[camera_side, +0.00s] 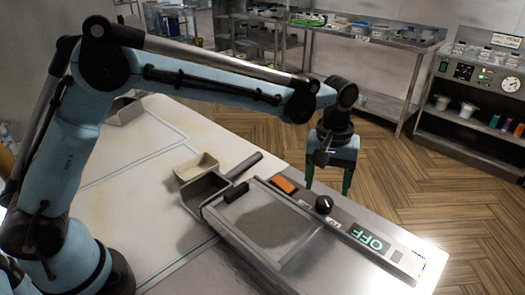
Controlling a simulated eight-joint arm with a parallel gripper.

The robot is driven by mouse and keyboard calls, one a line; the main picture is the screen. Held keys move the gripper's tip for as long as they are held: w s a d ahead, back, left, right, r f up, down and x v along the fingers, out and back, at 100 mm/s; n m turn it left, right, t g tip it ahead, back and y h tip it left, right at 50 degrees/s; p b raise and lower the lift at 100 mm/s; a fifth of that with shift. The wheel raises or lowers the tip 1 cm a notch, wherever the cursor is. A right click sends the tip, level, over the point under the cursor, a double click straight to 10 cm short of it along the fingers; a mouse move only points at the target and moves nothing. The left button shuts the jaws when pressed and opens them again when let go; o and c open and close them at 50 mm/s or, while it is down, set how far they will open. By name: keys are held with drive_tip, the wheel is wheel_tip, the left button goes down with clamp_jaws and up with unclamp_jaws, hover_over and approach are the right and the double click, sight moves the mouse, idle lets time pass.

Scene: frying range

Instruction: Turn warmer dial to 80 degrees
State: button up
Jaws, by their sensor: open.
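The warmer (300,262) sits on the near right part of the table, with a control strip along its far edge. The warmer dial (324,204) is a round black knob with a light pointer mark on that strip. An orange switch (284,185) is to its left, and a display (370,239) to its right reads OFF, upside down in this view. My gripper (328,187) is open and points down, its two dark green fingertips beside and a little above the dial. I cannot tell whether a finger touches the dial. The dial's scale is too small to read.
A grey metal basket (207,190) with a handle and a beige tray (197,166) stand left of the warmer. A dark block (236,192) lies on its left edge. The left of the table is mostly clear. Shelves (365,45) stand behind, across the wooden floor.

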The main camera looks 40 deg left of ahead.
sight(324, 201)
drive_tip(key=shift+d+f, duration=0.1)
drive_tip(key=shift+f, duration=2.4)
drive_tip(key=c, duration=1.1)
drive_tip(key=shift+o, duration=0.2)
drive_tip(key=shift+m, duration=0.3)
drive_tip(key=m, duration=0.4)
drive_tip(key=shift+m, duration=0.3)
drive_tip(key=m, duration=0.5)
drive_tip(key=shift+w, duration=0.1)
drive_tip(key=shift+m, duration=0.4)
